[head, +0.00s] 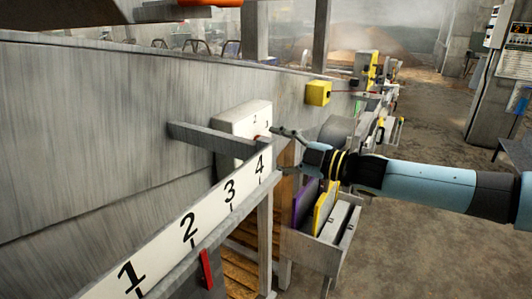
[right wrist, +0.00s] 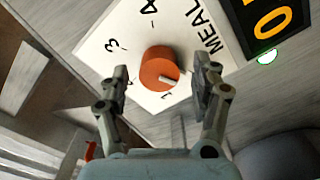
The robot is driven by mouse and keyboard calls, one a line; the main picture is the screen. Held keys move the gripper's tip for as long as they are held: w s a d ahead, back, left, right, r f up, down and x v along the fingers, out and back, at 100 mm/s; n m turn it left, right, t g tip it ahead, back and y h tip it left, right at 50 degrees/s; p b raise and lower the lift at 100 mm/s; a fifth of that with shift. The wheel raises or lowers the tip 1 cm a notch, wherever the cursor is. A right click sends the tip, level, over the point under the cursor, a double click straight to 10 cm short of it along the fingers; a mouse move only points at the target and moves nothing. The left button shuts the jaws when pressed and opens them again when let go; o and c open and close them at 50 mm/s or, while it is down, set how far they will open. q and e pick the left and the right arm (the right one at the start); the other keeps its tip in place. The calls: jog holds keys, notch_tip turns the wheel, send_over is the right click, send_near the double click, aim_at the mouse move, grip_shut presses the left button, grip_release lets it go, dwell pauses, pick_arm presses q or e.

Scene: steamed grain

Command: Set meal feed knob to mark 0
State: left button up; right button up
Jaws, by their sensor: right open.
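The orange meal feed knob (right wrist: 160,66) sits on a white dial plate (right wrist: 98,50) lettered "MEAL" in the right wrist view. The knob's white pointer (right wrist: 170,80) points to the lower right, near mark 1. My right gripper (right wrist: 159,72) is open, with one finger on each side of the knob; contact cannot be told. In the head view my right gripper (head: 286,134) is at the white dial box (head: 240,118), and the knob is mostly hidden. My left gripper is not in view.
A black display (right wrist: 258,38) with a yellow 0 and a small lit green lamp (right wrist: 267,57) are beside the dial. A numbered white scale (head: 208,213) and a grey bar (head: 212,139) are left of my arm. Yellow and purple plates stand in a rack (head: 322,250) below.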

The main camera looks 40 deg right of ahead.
jog(key=shift+x, duration=1)
jog(key=shift+c, duration=0.4)
jog(key=c, duration=1.1)
jog(key=shift+n, duration=0.4)
jog(key=o, duration=1.2)
